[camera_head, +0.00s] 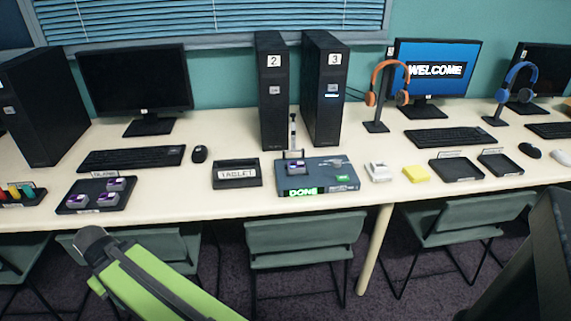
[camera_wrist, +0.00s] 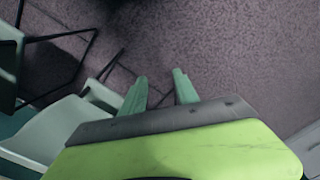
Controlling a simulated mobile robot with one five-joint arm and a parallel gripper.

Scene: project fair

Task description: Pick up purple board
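Three small grey boards with purple parts sit in a black tray (camera_head: 88,209) on the desk at the left in the head view: one at the back right (camera_head: 116,184), one at the front left (camera_head: 78,201) and one at the front right (camera_head: 107,199). Another board with purple on it (camera_head: 296,167) sits on a blue-grey box (camera_head: 325,180) with a green "DONE" display. My gripper (camera_wrist: 160,76) shows in the wrist view with its two green fingers apart and nothing between them. It points at the carpet, away from the boards.
Several green chairs (camera_head: 305,228) stand along the desk's front edge, and chair parts (camera_wrist: 45,125) show in the wrist view. Black towers (camera_head: 272,95) stand behind the box.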

